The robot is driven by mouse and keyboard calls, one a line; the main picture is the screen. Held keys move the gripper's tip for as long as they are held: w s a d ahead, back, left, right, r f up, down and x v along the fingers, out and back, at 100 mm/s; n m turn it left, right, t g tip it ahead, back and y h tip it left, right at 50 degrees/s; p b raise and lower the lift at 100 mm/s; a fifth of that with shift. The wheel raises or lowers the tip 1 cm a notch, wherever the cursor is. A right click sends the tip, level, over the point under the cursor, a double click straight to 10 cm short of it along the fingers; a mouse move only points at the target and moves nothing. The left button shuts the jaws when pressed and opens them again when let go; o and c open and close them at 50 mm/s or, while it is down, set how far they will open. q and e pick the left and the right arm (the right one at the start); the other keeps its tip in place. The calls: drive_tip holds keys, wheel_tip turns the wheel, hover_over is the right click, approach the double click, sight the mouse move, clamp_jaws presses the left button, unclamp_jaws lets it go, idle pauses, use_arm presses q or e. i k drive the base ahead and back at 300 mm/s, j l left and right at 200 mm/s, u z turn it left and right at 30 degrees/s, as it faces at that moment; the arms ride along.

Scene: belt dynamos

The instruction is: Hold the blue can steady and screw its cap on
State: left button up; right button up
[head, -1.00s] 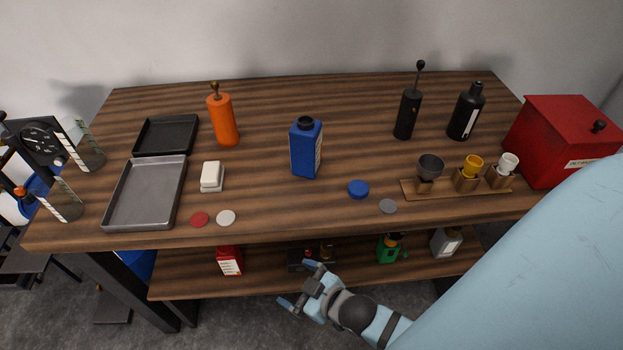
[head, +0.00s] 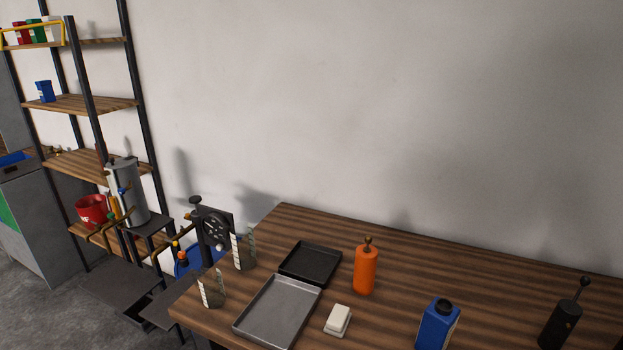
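The blue can (head: 437,326) stands upright on the wooden table at the lower right of the head view. Its dark open neck shows on top, with no cap on it, and its lower part is cut off by the frame edge. The blue cap is outside the view now. Neither of my grippers shows in this view.
An orange bottle (head: 366,271), a white block (head: 338,320), a grey tray (head: 262,321) and a black tray (head: 313,263) are on the table (head: 400,238). A black pump bottle (head: 560,325) stands at right. Two clear beakers stand at the left edge. A shelf rack (head: 85,104) stands further left.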

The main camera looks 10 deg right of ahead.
sight(439, 321)
drive_tip(key=z, duration=1.45)
